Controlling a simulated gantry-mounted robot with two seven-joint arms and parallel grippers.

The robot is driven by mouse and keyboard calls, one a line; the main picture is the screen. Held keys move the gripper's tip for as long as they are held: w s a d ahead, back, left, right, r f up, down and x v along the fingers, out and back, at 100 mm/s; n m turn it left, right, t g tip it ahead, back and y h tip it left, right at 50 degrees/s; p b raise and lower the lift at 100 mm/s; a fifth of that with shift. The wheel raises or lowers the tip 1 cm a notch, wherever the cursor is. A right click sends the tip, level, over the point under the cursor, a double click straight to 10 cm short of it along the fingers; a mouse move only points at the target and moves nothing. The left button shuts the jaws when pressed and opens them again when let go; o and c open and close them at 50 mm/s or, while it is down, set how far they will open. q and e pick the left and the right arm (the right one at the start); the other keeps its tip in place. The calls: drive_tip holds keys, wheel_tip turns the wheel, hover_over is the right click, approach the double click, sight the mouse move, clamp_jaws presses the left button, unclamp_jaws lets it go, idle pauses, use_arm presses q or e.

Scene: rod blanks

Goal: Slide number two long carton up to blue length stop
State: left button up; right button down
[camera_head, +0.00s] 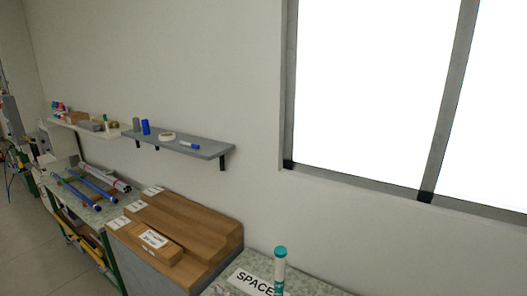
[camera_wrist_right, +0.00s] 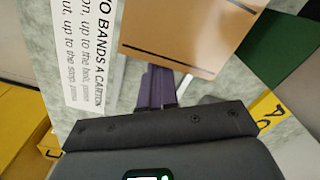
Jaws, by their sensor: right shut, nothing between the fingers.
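In the right wrist view my right gripper (camera_wrist_right: 157,90) shows dark purple fingers, shut and empty. Its fingertips are close to the edge of a brown, carton-like piece (camera_wrist_right: 185,35) with black lines across it; I cannot tell whether they touch. No number shows on that piece. In the head view a small brown box (camera_head: 145,243) with a white label lies on the stepped wooden bench top; its label is too small to read. I cannot make out a blue length stop in either view. My left gripper is in neither view.
A printed sign (camera_wrist_right: 85,50) about bands and a carton lies left of the fingers. Green (camera_wrist_right: 275,45) and yellow (camera_wrist_right: 262,112) parts are at right. In the head view, blue rods (camera_head: 95,187) lie on the left table, and a teal-capped bottle (camera_head: 280,268) stands in front.

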drive_tip(key=shift+w+a+b, duration=0.6)
drive_tip(key=shift+a, duration=0.35)
drive_tip(key=shift+w+a+b, duration=0.55)
drive_tip(key=shift+a+b, duration=0.05)
drive_tip(key=shift+a, duration=0.3)
drive_tip(key=shift+s+d+r+p, duration=0.15)
drive_tip(key=shift+r+p, duration=0.35)
drive_tip(key=shift+p, duration=0.25)
drive_tip(key=shift+s+d+r+p, duration=0.3)
drive_tip(key=shift+d+p, duration=0.2)
drive_tip(key=shift+p, duration=0.2)
drive_tip(key=shift+s+d+r+p, duration=0.3)
drive_tip(key=shift+d+p, duration=0.2)
drive_tip(key=shift+p, duration=0.2)
wheel_tip(320, 180, up, 10)
drive_tip(key=p, duration=0.9)
drive_tip(key=shift+p, duration=0.35)
drive_tip(key=shift+f, duration=0.1)
